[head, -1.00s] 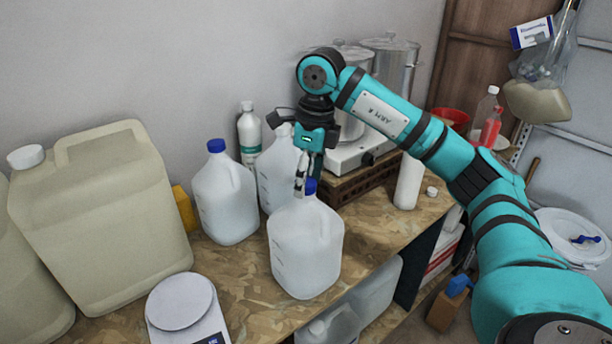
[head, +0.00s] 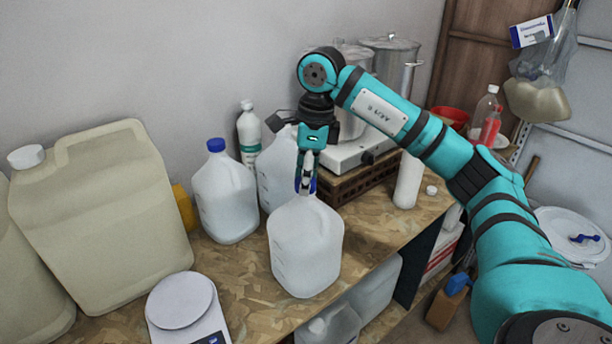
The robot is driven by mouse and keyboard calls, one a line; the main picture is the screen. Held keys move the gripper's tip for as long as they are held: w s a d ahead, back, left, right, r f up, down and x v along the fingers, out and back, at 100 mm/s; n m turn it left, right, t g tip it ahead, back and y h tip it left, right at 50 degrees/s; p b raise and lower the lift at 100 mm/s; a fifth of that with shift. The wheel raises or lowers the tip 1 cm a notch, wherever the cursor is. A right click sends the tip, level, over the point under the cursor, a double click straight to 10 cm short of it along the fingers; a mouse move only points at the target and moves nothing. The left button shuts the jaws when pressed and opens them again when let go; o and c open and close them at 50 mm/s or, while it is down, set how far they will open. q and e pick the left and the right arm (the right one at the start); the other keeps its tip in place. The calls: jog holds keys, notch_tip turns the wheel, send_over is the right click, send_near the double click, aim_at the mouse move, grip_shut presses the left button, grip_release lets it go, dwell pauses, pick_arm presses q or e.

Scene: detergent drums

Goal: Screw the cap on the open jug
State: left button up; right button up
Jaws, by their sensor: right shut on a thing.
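The front jug (head: 306,250) is translucent white and stands upright on the wooden bench. My right gripper (head: 306,188) points down right above its neck and is shut on a blue cap (head: 313,185). The cap is at the jug's mouth, but the fingers hide most of it, so I cannot tell how it sits on the neck. A second white jug (head: 224,200) with a blue cap stands to the left. A third jug (head: 275,170) stands behind, its top partly hidden by my gripper. My left gripper is not in view.
Large beige drums (head: 105,220) stand at the left and a scale (head: 183,305) at the front. A white bottle (head: 249,130) stands by the wall. A hot plate (head: 350,152) with steel pots is behind my right gripper. A white cylinder (head: 408,182) stands near the bench's right edge.

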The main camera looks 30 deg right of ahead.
jog(key=shift+f, duration=0.1)
jog(key=m, duration=0.3)
jog(key=shift+s, duration=0.1)
jog(key=m, duration=0.2)
jog(key=shift+f+m+h, duration=0.1)
jog(key=shift+m+h, duration=0.2)
jog(key=shift+a+m+t, duration=0.1)
jog(key=shift+m+t, duration=0.2)
jog(key=shift+m, duration=0.6)
jog(key=m, duration=0.4)
jog(key=shift+h, duration=0.3)
